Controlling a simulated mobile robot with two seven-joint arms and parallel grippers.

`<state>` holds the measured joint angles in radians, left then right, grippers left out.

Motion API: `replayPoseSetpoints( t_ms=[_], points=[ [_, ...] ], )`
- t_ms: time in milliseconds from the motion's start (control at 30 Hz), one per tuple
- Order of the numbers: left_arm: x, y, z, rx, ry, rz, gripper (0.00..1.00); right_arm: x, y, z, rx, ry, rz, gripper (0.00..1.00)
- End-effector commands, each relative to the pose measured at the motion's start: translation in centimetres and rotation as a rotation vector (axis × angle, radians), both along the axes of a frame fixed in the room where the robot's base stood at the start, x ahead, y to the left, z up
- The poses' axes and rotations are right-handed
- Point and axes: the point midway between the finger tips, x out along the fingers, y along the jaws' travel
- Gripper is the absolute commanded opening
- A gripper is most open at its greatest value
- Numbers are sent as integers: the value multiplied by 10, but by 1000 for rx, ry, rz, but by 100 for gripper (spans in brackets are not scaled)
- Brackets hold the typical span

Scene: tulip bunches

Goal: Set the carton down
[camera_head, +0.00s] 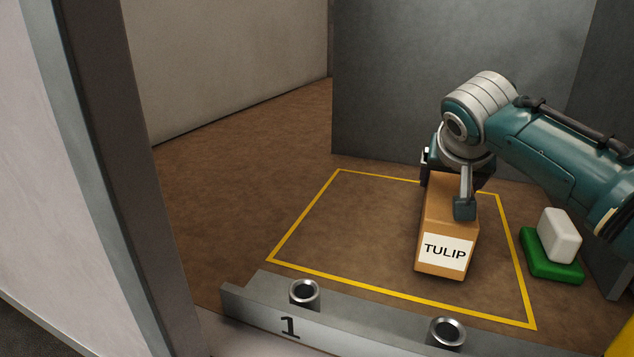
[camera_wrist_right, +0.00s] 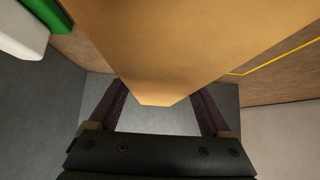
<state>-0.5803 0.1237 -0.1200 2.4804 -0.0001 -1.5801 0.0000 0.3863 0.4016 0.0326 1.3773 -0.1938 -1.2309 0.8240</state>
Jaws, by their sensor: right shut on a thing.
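The carton (camera_head: 436,228) is an orange-brown box with a white label reading TULIP on its near end. It is inside the yellow outline (camera_head: 303,215) on the brown floor, toward the right side of it. My right gripper (camera_head: 447,193) is shut on the carton from above, with one finger on its near right side. The carton (camera_wrist_right: 190,40) fills the upper middle of the right wrist view, between the two fingers of my right gripper (camera_wrist_right: 160,105). I cannot tell whether its underside touches the floor. My left gripper is not in view.
A white block on a green base (camera_head: 553,266) stands right of the outline. A grey ledge marked 1 (camera_head: 340,335) with two metal sockets runs along the front. A grey post (camera_head: 110,180) stands at left, and grey panels (camera_head: 450,60) close off the back. The outline's left part is clear.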

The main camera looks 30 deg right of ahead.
Motion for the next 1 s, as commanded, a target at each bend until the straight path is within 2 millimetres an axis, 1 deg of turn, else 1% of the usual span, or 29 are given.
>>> replayPoseSetpoints(
  t_ms=[33, 100, 333, 467, 500, 633, 867, 933, 1000],
  points=[
    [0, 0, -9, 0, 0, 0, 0, 0, -1, -12, -3, -1, 1, 0],
    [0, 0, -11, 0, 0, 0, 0, 0, -1, -18, -3, -1, 1, 0],
    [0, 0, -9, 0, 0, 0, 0, 1, -1, -16, -2, -4, 0, 0],
    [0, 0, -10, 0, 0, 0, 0, 1, 0, -19, -2, -4, 1, 0],
    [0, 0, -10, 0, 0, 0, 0, 0, 0, -20, 0, -1, 1, 86],
    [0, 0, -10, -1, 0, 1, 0, 0, 0, -20, 0, 0, 0, 100],
    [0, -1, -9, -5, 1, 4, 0, 0, 0, -19, 0, 1, 1, 100],
    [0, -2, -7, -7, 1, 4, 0, 0, 0, -15, -1, 0, 1, 100],
    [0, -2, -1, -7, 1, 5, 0, -3, 5, -9, 0, 0, 3, 100]
  ],
)
